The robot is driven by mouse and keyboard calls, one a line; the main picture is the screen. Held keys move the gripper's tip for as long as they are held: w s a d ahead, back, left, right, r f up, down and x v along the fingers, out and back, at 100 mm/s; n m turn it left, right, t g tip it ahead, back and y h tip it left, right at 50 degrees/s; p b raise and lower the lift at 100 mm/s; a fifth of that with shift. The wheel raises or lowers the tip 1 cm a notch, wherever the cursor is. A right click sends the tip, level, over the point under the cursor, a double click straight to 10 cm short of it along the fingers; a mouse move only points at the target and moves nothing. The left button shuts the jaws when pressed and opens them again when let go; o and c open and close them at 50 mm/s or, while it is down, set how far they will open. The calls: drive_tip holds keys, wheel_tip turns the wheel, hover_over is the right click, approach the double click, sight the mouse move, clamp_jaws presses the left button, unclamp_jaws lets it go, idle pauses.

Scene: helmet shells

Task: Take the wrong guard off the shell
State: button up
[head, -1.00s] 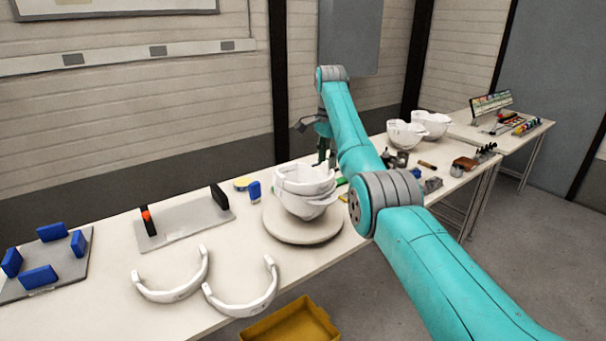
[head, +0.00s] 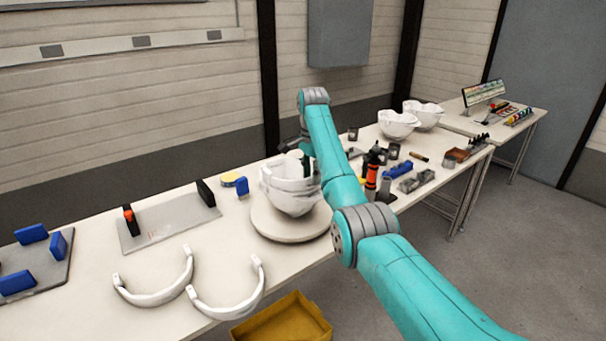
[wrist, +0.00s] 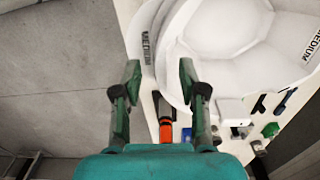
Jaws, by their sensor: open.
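The white helmet shell (head: 293,203) sits like a bowl on a round turntable (head: 272,232); it fills the upper right of the wrist view (wrist: 235,45). A white guard band (wrist: 147,50) lies along the shell's rim; its label seems to read MEDIUM, as does one inside the shell. My gripper (wrist: 160,78) is open, its fingers on either side of the band's edge in the picture. I cannot tell whether they touch it. In the head view my gripper is largely hidden behind the shell and my arm.
Two loose white guards (head: 158,297) (head: 236,308) lie at the table's front. A grey plate (head: 168,222) with black uprights and a blue-block fixture (head: 50,275) are left. Tools, including an orange-black one (head: 371,180), and more shells (head: 398,124) are right. A yellow bin (head: 285,322) stands below.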

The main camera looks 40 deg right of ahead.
drive_tip(key=shift+f, duration=1.2)
clamp_jaws()
drive_tip(key=shift+r, duration=0.1)
